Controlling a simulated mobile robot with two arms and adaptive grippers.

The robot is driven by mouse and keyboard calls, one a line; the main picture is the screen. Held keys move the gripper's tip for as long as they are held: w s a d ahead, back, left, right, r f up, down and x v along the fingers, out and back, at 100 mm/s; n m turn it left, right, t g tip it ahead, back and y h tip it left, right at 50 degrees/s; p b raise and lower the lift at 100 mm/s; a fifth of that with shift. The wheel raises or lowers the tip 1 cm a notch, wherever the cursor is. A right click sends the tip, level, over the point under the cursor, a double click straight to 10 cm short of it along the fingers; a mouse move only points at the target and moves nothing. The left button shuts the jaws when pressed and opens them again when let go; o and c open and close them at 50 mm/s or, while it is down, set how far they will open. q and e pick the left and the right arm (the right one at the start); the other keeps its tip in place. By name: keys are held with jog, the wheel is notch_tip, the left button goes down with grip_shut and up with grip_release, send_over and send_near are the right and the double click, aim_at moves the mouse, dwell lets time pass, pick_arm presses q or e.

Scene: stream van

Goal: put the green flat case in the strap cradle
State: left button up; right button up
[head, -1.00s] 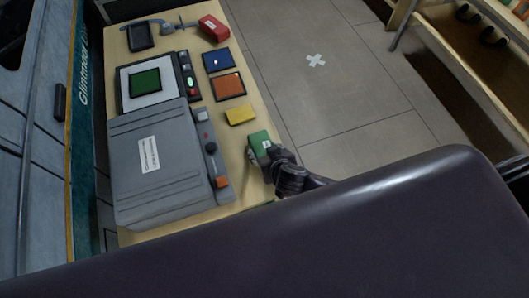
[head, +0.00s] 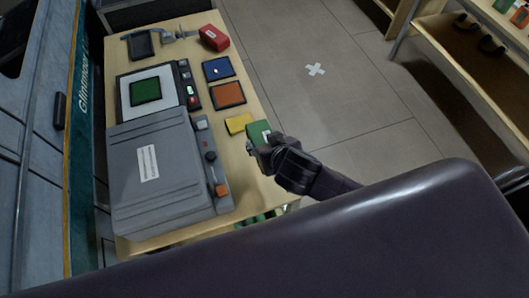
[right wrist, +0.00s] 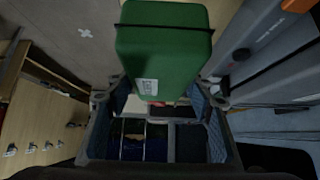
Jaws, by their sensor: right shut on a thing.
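The green flat case (head: 257,132) is at the right edge of the wooden table. My right gripper (head: 264,148) is shut on it. In the right wrist view the green case (right wrist: 165,52) fills the top middle, with a dark band around it and a white label, between my right gripper's fingers (right wrist: 160,100). I cannot tell whether it touches the tabletop. Dark curved straps (head: 491,45) show on the bench at the upper right; I cannot tell whether they are the strap cradle. My left gripper is not in view.
The table (head: 190,52) holds a grey machine (head: 170,190), a green square on a white panel (head: 124,86), a yellow block (head: 238,123), an orange tile (head: 228,95), a blue tile (head: 218,69) and a red box (head: 214,38). The floor (head: 330,105) to the right is clear.

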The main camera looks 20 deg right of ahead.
aim_at(264, 141)
notch_tip(264, 141, up, 9)
jog(key=shift+r, duration=0.15)
jog(key=shift+w+r+b, duration=0.35)
jog(key=shift+w, duration=0.15)
jog(key=w+d+r+b, duration=0.2)
jog(key=d+r, duration=0.1)
jog(key=r, duration=0.5)
jog(key=w+d+r+b, duration=0.2)
jog(key=r+b, duration=0.1)
jog(key=r, duration=0.5)
jog(key=shift+w+d+r+b, duration=0.3)
jog(key=shift+w+d, duration=0.1)
